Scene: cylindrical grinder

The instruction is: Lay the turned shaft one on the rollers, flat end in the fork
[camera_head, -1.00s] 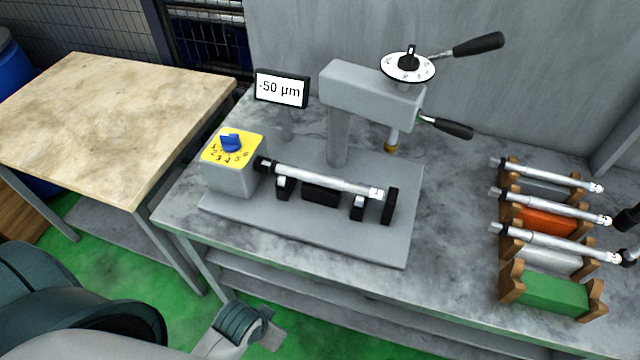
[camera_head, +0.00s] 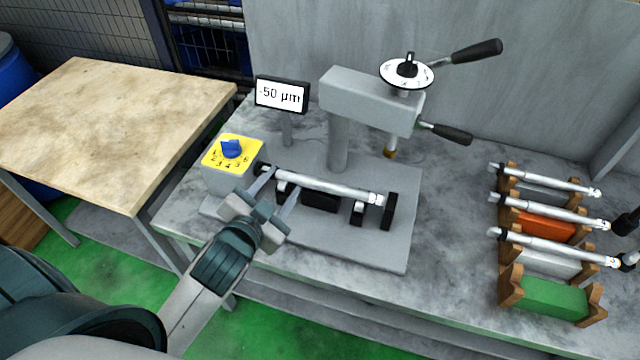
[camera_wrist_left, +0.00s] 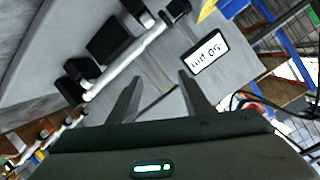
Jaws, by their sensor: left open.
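A silvery turned shaft (camera_head: 325,184) lies along the black roller supports (camera_head: 357,212) of the grinder. Its left end reaches the dark fork (camera_head: 263,169) by the yellow-topped box; the exact fit there cannot be made out. The shaft also shows in the left wrist view (camera_wrist_left: 118,64). My left gripper (camera_head: 279,189) is open and empty, its fingers near the shaft's left part, with no clear contact. Its fingers show apart in the left wrist view (camera_wrist_left: 160,92). My right gripper is not in view.
Several wooden holders (camera_head: 511,262) at the right carry three more shafts (camera_head: 555,247). Dark parts at the right edge are unclear. A grinder arm with levers (camera_head: 372,98) and a display reading -50 µm (camera_head: 281,94) stand behind. A bare table (camera_head: 110,120) is at the left.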

